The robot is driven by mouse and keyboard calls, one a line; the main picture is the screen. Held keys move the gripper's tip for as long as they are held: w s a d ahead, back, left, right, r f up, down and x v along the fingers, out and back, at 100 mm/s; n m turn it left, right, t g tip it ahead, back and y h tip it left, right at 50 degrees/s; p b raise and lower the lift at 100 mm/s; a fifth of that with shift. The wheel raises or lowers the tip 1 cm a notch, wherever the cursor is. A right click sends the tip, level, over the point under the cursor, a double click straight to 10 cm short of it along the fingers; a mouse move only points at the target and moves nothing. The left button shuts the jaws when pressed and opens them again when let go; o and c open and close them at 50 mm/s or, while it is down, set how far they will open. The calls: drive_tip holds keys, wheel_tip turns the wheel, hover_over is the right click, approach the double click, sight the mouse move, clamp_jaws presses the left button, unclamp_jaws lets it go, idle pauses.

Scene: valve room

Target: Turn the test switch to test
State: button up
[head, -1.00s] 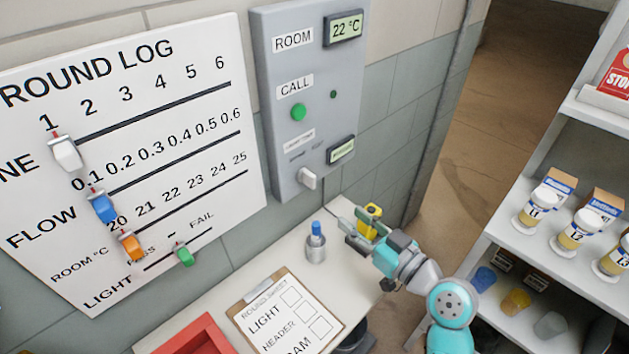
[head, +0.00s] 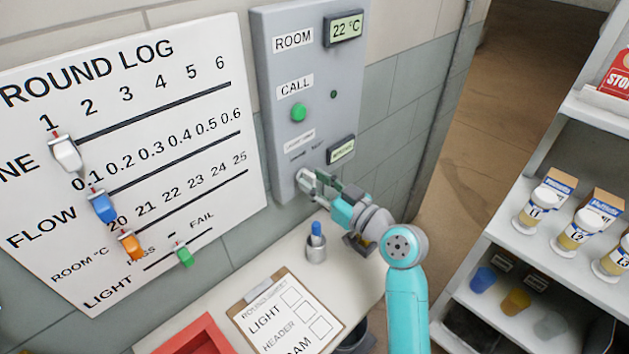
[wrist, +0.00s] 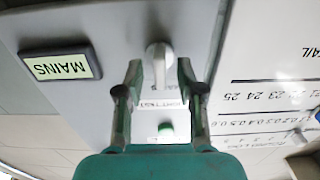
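The test switch is a pale knob (wrist: 159,57) low on the grey wall panel (head: 272,100). In the head view my gripper (head: 316,183) is at the knob and hides most of it. In the wrist view, which is upside down, my gripper (wrist: 158,85) is open, with one finger on each side and the knob just beyond the fingertips, between them. I cannot tell whether the fingers touch it. A small display (wrist: 60,66) beside the switch reads MAINS. The label by the knob is partly hidden and too small to read fully.
A green CALL button (head: 299,112) and a 22 °C display (head: 344,28) are higher on the panel. The round log board (head: 130,150) hangs at left, a shelf (head: 520,240) stands at right.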

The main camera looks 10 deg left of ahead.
drive_tip(key=shift+w+a, duration=0.2)
drive_tip(key=shift+a, duration=0.1)
clamp_jaws()
drive_tip(key=shift+m, duration=0.3)
drive_tip(key=m, duration=0.5)
drive_tip(key=shift+d, duration=0.1)
drive_tip(key=m, duration=0.6)
drive_tip(key=shift+w+f, duration=0.1)
drive_tip(key=shift+f, duration=0.05)
drive_tip(key=shift+m, duration=0.3)
